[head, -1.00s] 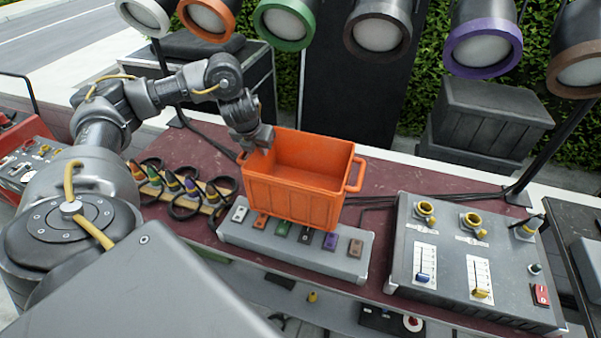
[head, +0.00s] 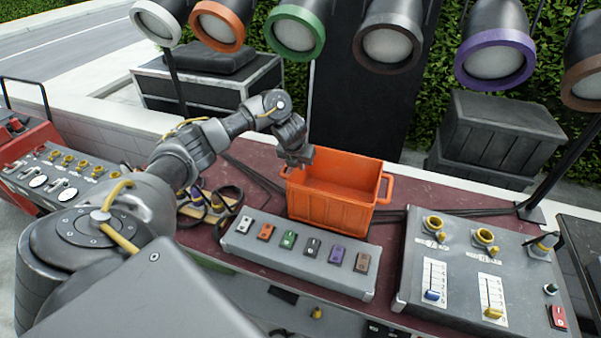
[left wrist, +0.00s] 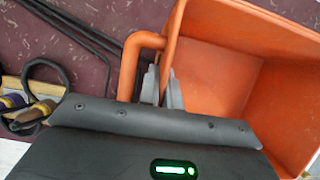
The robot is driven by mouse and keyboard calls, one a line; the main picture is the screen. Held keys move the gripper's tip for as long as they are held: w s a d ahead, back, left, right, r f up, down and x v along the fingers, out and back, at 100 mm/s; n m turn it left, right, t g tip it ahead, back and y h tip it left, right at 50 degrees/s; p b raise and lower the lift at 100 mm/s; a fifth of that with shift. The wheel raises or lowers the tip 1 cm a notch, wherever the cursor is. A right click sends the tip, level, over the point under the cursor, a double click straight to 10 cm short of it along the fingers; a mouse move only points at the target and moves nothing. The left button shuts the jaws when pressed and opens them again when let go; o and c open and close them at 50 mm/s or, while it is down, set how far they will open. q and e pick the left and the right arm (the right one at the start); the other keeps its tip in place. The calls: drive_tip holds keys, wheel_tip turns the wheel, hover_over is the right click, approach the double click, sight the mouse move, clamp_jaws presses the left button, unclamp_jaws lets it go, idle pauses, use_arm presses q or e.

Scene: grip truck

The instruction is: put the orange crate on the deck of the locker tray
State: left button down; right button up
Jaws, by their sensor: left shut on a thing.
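The orange crate (head: 333,202) is upright and open at the top, just behind the switch box in the head view. It also shows in the left wrist view (left wrist: 212,80), where it looks empty. I cannot tell whether the crate's base touches the maroon surface (head: 430,195). I cannot make out which surface is the locker tray. My right gripper is out of view.
The switch box (head: 300,258) with coloured switches stands in front of the crate. A grey control panel (head: 478,270) is at the right. Black cables (head: 460,210) run behind it. Coloured lamps (head: 297,32) hang above. Plugs and looped cables (head: 215,203) lie left.

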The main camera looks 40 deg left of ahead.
sight(300, 172)
use_arm(q)
drive_tip(key=shift+s+d+x, duration=0.1)
drive_tip(key=shift+s+x, duration=0.05)
drive_tip(key=shift+x, duration=0.7)
drive_tip(key=shift+s+d+x, duration=0.1)
drive_tip(key=shift+s+x, duration=0.05)
drive_tip(key=shift+x, duration=0.7)
drive_tip(key=shift+d+f, duration=0.1)
drive_tip(key=shift+f, duration=0.15)
drive_tip(key=c, duration=1.6)
unclamp_jaws()
drive_tip(key=shift+s+f, duration=0.1)
